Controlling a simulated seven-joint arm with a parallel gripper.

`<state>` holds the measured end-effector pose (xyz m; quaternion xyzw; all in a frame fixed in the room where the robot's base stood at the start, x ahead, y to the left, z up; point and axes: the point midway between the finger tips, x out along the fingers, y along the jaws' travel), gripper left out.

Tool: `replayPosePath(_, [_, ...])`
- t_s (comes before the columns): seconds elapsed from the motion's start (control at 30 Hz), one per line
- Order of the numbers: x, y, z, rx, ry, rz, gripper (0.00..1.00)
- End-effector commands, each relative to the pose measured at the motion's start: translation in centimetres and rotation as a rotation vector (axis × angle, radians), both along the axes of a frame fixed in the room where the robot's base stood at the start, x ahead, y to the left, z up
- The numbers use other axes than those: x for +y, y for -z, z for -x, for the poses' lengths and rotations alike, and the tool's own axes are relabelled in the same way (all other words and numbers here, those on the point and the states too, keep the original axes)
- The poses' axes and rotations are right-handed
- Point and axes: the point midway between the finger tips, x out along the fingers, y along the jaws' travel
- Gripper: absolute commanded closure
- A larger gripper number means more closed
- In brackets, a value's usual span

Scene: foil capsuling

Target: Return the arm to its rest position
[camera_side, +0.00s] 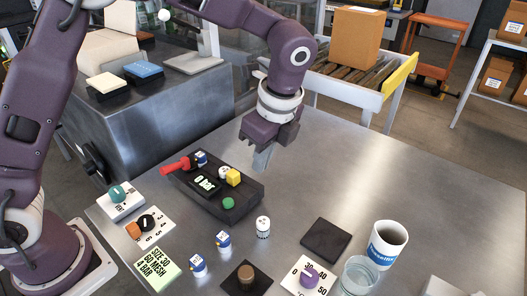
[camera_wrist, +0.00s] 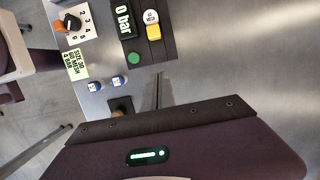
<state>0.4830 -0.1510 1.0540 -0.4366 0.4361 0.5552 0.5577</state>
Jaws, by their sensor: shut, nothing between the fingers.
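My gripper (camera_side: 262,158) hangs from my purple arm with its fingers pointing down and shut, with nothing between them. In the side view it is above the steel table, just behind the right end of the black control box. In the wrist view the finger strip (camera_wrist: 158,92) shows over bare metal, right of two small blue-and-white bottles. The black control box (camera_side: 215,190) has a display, a red handle (camera_side: 174,167), a yellow block (camera_side: 233,177) and a green button (camera_side: 228,203). The wrist view shows its display reading "0 bar" (camera_wrist: 124,21).
Dials, a green note (camera_side: 157,263), small bottles (camera_side: 223,239), a black pad (camera_side: 326,240), a mug (camera_side: 386,245) and a glass (camera_side: 358,275) stand along the front. The steel table's right side (camera_side: 400,180) is bare. A carton (camera_side: 355,40) sits on rollers behind.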

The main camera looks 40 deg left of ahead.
Motion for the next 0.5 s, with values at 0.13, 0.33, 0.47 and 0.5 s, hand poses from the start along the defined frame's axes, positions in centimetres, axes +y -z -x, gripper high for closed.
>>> replayPosePath(0.13, [-0.5, -1.7, 0.0, 0.0, 0.0, 0.001, 1.0])
replayPosePath(0.33, [-0.6, -2.3, 0.0, 0.001, 0.0, 0.0, 1.0])
replayPosePath(0.47, [-0.6, -2.2, 0.0, 0.001, 0.0, 0.001, 1.0])
replayPosePath(0.5, [-0.6, -2.2, 0.0, 0.001, 0.0, 0.001, 1.0])
